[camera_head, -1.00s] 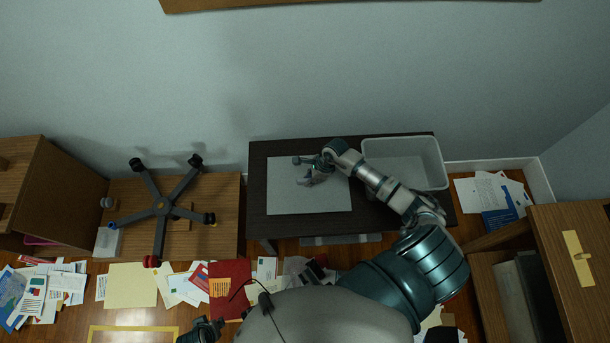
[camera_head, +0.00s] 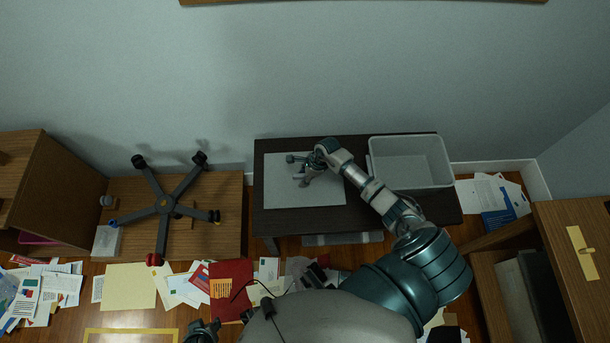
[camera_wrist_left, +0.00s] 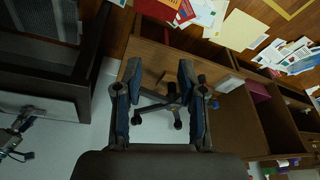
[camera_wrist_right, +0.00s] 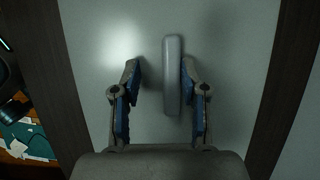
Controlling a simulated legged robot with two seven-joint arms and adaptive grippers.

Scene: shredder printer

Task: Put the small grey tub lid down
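The small grey tub lid (camera_head: 275,185) is a pale grey rectangle on the left part of the dark table, and looks flat on it. In the right wrist view the lid (camera_wrist_right: 225,40) fills the middle, with its raised grey bar handle (camera_wrist_right: 173,75) between my fingers. My right gripper (camera_head: 305,170) is over the lid. Its fingers (camera_wrist_right: 158,72) are apart, with the handle close to the right finger and a clear gap on the left. My left gripper (camera_wrist_left: 160,75) is open and empty, away from the table; it shows at the bottom of the head view (camera_head: 203,330).
An open translucent tub (camera_head: 410,160) stands on the right of the dark table (camera_head: 300,225). An upturned chair base (camera_head: 166,204) lies on a wooden cabinet to the left. Papers (camera_head: 130,287) cover the floor in front. A wooden cabinet (camera_head: 565,240) stands right.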

